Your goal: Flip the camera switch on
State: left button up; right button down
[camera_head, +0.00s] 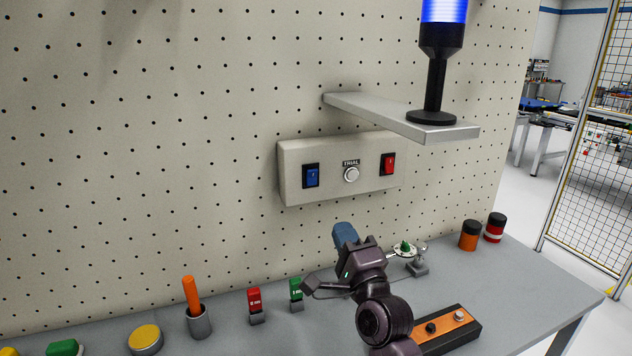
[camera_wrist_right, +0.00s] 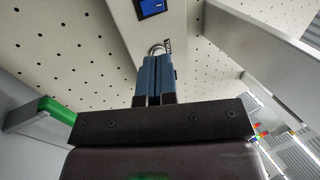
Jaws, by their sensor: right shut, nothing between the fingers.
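A pale switch panel (camera_head: 330,191) is fixed to the pegboard wall. It carries a blue rocker switch (camera_head: 311,175) on the left, a round white button (camera_head: 351,174) under a "TRIAL" label, and a red rocker switch (camera_head: 389,163) on the right. I cannot tell which switch is the camera switch, nor its position. My right gripper (camera_head: 342,230) is shut and empty, with blue fingers pointing up below the panel and apart from it. In the right wrist view its fingertips (camera_wrist_right: 156,60) overlap the button, and the blue switch (camera_wrist_right: 153,8) shows above. My left gripper is not in view.
A grey shelf (camera_head: 385,113) with a blue-lit signal lamp (camera_head: 437,60) juts out above the panel. The bench (camera_head: 250,345) below holds red (camera_head: 254,300) and green (camera_head: 296,289) parts, an orange-handled tool in a cup (camera_head: 198,320), and an orange-black box (camera_head: 450,330). Space before the panel is clear.

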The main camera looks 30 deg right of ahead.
jog(key=p, duration=0.2)
send_near(314, 173)
jog(key=x, duration=0.6)
jog(key=shift+w+d+r, duration=0.1)
jog(key=shift+w, duration=0.05)
jog(key=shift+w+d+r, duration=0.15)
jog(key=shift+w, duration=0.4)
jog(key=shift+w+r, duration=0.15)
jog(key=shift+r, duration=0.15)
jog(key=shift+f, duration=0.1)
